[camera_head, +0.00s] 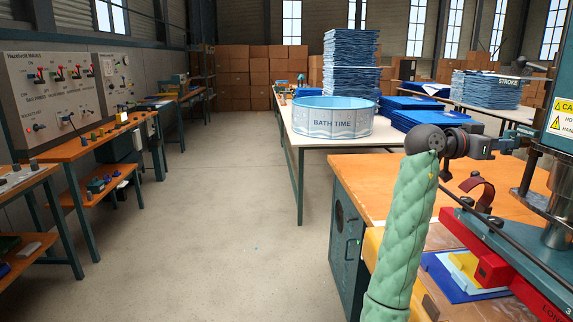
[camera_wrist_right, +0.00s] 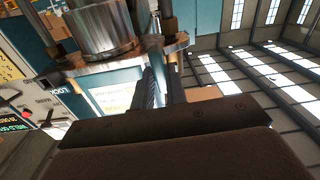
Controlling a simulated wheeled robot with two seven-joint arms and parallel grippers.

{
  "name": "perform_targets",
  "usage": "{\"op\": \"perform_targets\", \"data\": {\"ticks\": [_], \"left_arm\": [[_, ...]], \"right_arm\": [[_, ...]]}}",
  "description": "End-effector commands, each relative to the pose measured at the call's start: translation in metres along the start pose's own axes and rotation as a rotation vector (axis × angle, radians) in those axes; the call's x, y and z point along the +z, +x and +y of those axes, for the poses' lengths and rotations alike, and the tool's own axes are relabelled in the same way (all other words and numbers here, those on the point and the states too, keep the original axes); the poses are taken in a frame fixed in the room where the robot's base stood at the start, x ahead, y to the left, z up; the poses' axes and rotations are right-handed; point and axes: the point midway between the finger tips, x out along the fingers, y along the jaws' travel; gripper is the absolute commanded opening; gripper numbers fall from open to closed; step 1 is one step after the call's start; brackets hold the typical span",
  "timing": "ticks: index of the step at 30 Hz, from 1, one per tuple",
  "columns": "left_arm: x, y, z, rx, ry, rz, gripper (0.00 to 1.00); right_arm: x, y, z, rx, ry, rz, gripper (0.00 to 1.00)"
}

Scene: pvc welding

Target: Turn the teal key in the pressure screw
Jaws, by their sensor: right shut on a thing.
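In the right wrist view the gripper fingers (camera_wrist_right: 160,88) point toward the press, close to a metal plate (camera_wrist_right: 110,66) and a shiny steel cylinder (camera_wrist_right: 98,30). The pressure screw cannot be told apart from the press. My left gripper is not in view.
A white table behind holds a "BATH TIME" pool (camera_head: 333,118) and blue stacks. A control panel (camera_head: 50,95) stands left. The middle floor is clear.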

Motion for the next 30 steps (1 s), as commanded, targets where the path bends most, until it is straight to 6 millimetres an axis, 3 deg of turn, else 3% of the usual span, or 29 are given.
{"op": "perform_targets", "data": {"ticks": [23,24,27,30], "left_arm": [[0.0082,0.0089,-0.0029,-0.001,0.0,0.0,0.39],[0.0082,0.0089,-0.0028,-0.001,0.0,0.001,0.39],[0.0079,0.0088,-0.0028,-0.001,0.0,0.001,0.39],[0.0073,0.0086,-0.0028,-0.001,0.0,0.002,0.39]], "right_arm": [[0.0003,0.0004,0.0003,0.001,0.061,0.001,0.0],[0.0003,0.0004,0.0003,0.001,0.061,0.001,0.18],[0.0002,0.0003,0.0003,0.001,0.061,0.001,0.37],[0.0002,0.0002,0.0002,0.001,0.061,0.001,0.39]]}}
